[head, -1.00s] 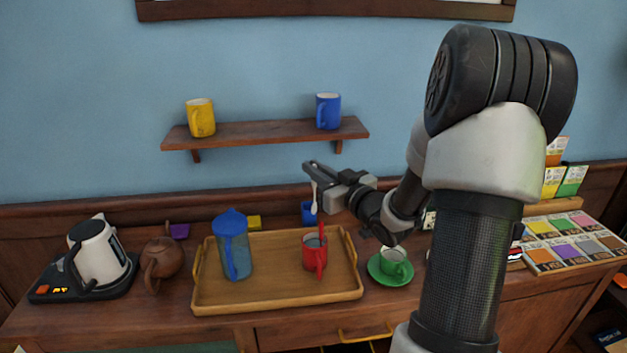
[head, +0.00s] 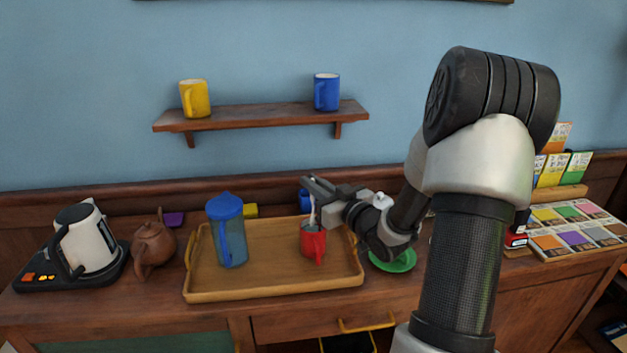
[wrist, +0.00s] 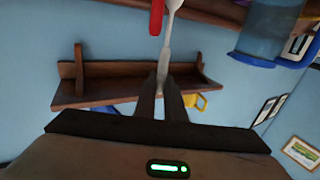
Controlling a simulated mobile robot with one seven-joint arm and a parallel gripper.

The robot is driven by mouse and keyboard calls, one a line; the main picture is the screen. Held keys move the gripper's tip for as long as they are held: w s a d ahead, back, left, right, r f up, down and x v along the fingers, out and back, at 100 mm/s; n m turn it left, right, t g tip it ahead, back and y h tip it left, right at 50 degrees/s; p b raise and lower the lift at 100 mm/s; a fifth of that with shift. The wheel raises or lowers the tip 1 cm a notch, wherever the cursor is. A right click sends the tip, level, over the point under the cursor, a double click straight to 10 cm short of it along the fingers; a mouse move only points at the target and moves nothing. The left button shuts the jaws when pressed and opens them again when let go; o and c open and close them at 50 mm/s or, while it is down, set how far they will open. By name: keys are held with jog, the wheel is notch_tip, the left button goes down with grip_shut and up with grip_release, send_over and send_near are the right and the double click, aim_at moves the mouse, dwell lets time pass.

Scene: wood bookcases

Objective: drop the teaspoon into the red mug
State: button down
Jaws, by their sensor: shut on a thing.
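My gripper (head: 308,182) is shut on the teaspoon (head: 312,211), which hangs down from the fingertips. The red mug (head: 313,245) stands upright on the right part of the wooden tray, directly under the spoon. The spoon's lower end reaches the mug's mouth in the head view; I cannot tell how far inside it is. In the wrist view, the spoon (wrist: 167,45) sticks out from between the fingers (wrist: 167,95). A narrow red piece (wrist: 156,17) shows close beside it; I cannot tell what it belongs to.
A blue lidded pitcher (head: 228,232) stands on the tray (head: 270,285), left of the mug. A green saucer (head: 393,262) is right of the tray, partly behind my arm. A blue mug (head: 304,200) is behind. A teapot (head: 153,245) and kettle (head: 85,240) stand left.

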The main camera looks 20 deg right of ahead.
jog(key=shift+f+b, duration=0.3)
jog(key=shift+f, duration=0.55)
jog(key=c, duration=1.8)
grip_release()
jog(key=shift+o, duration=0.2)
jog(key=shift+s, duration=0.1)
jog(key=s+d, duration=0.1)
jog(key=s, duration=0.8)
jog(key=shift+s+d, duration=0.35)
jog(key=shift+d, duration=0.05)
